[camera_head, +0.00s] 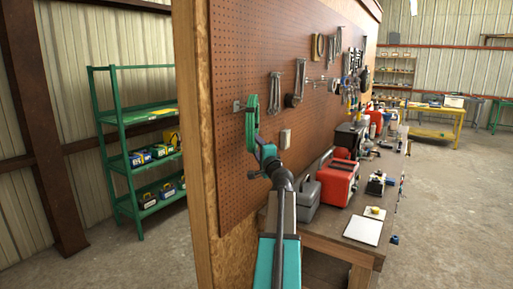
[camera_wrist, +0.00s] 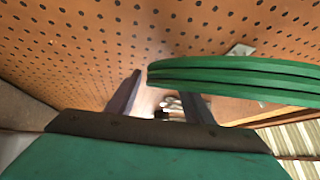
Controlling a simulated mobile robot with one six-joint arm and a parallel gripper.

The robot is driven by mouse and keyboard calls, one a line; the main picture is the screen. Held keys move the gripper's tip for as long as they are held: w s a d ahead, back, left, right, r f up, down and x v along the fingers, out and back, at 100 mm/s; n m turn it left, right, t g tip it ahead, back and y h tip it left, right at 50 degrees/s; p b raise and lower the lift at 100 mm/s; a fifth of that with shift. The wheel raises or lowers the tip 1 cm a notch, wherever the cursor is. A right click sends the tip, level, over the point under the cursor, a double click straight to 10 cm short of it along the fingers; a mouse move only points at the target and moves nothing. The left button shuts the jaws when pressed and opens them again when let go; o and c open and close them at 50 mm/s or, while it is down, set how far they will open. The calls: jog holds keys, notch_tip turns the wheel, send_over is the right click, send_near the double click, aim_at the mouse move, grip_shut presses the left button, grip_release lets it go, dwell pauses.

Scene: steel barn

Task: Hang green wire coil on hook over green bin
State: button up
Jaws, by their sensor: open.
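The green wire coil (camera_head: 252,122) is upright against the brown pegboard, near its left edge. A small metal hook plate (camera_head: 238,106) is just left of the coil's upper part. In the wrist view the coil (camera_wrist: 235,77) runs edge-on across the right side, and the hook plate (camera_wrist: 240,49) shows right behind it. I cannot tell whether the coil rests on the hook. My gripper (camera_wrist: 160,98) is open; the coil's near end is close to its fingertips. In the head view my gripper (camera_head: 262,150) is at the coil's lower part. No green bin shows clearly.
The pegboard (camera_head: 240,170) carries several hanging tools to the right. A workbench (camera_head: 330,235) below holds a grey toolbox (camera_head: 305,195) and a red toolbox (camera_head: 338,185). A green shelf rack (camera_head: 118,150) stands at left behind the wooden board edge.

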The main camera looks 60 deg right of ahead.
jog(key=b+v, duration=0.4)
jog(key=v, duration=0.9)
jog(key=shift+s+a, duration=0.25)
jog(key=shift+s, duration=0.1)
dwell(0.8)
